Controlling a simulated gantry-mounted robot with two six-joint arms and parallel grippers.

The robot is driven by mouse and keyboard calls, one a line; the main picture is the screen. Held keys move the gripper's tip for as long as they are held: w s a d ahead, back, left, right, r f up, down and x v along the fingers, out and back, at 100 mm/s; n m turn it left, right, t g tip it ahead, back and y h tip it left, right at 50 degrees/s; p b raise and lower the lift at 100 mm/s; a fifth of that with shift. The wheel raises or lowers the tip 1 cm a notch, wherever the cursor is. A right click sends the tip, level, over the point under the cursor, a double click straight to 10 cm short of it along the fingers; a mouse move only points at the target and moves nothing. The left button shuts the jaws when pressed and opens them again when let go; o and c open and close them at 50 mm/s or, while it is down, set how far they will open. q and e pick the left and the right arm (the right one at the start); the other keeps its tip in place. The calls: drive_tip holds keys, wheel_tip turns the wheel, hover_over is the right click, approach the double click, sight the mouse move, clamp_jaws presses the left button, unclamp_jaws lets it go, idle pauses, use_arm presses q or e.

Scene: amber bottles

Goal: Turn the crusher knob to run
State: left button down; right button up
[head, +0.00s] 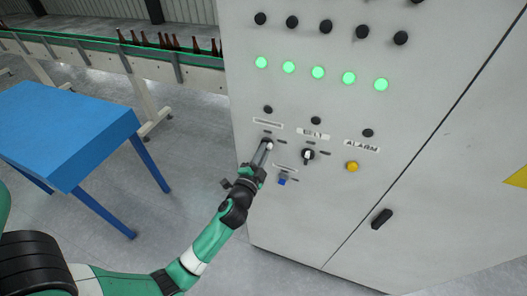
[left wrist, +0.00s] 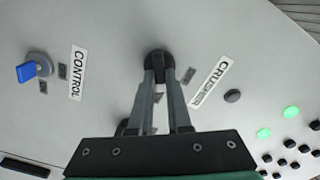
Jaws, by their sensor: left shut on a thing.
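The crusher knob (left wrist: 158,60) is a round black knob on the grey panel, beside the CRUSHER label (left wrist: 209,80) in the left wrist view. My left gripper (left wrist: 158,75) is shut on it, with one finger on each side. In the head view my left gripper (head: 265,150) reaches up to the panel just under the left label (head: 268,124) and covers most of the knob. The fingers hide the knob's grip, so its exact setting cannot be told. My right gripper is not in view.
A blue control switch (head: 282,181) sits just below my gripper. Green lamps (head: 318,73) glow above. A blue table (head: 70,115) stands left; a conveyor carries brown bottles (head: 170,42) behind.

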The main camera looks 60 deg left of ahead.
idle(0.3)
use_arm(q)
drive_tip(key=c, duration=0.9)
unclamp_jaws()
drive_tip(key=shift+o, duration=0.2)
drive_tip(key=b+v, duration=0.2)
drive_tip(key=v, duration=0.9)
drive_tip(key=shift+s+d, duration=0.25)
drive_tip(key=shift+r, duration=0.1)
